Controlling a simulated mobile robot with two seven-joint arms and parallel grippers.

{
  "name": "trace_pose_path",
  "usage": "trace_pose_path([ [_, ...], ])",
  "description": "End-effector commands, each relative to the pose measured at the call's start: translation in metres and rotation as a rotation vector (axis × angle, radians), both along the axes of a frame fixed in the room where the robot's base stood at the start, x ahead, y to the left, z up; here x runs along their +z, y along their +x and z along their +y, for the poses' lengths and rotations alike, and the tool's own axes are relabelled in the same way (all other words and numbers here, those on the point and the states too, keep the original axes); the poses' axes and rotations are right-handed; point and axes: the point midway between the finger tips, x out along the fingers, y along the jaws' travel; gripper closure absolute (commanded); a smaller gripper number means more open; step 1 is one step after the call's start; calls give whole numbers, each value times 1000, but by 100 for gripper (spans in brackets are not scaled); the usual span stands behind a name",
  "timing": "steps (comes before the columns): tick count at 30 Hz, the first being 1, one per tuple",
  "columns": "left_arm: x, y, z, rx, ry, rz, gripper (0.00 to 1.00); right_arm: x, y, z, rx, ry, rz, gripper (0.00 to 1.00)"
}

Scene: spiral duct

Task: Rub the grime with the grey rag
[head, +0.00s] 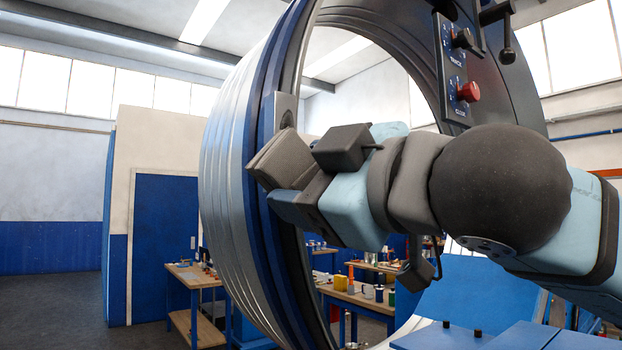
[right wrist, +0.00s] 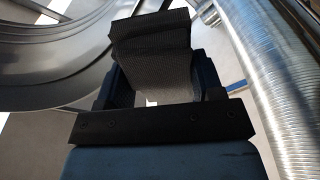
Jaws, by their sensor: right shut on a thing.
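My right gripper (head: 290,187) reaches in from the right in the head view and is shut on the grey rag (head: 281,157). The rag is a dark, folded pad at the blue flange (head: 262,140) of the big spiral duct (head: 226,160). I cannot tell whether it touches the flange. In the right wrist view the rag (right wrist: 150,50) sticks out beyond the gripper (right wrist: 152,90). I cannot make out any grime; the rag and gripper hide part of the flange. My left gripper is not in view.
A control panel (head: 452,75) with a red button is at the upper right, close above my right arm. Workbenches (head: 197,277) with tools stand behind. A ribbed metal duct (right wrist: 270,80) runs along the right of the wrist view. Open floor lies at the left.

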Motion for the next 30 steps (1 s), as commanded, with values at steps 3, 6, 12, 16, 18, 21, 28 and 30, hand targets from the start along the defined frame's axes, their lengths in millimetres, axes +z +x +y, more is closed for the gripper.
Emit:
trace_pose_path([
  [3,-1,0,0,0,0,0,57,0,2,1,0,0,0,58],
  [6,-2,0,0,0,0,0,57,0,3,2,-1,0,1,58],
  [12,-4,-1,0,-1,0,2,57,0,7,5,-1,0,1,58],
  [16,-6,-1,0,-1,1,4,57,0,9,6,0,0,0,58],
  [18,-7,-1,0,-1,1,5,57,0,10,7,0,0,0,58],
  [21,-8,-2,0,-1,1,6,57,0,11,8,0,0,0,58],
  [28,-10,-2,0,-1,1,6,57,0,15,11,-1,1,-1,58],
  [30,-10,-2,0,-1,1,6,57,1,15,11,0,0,0,58],
])
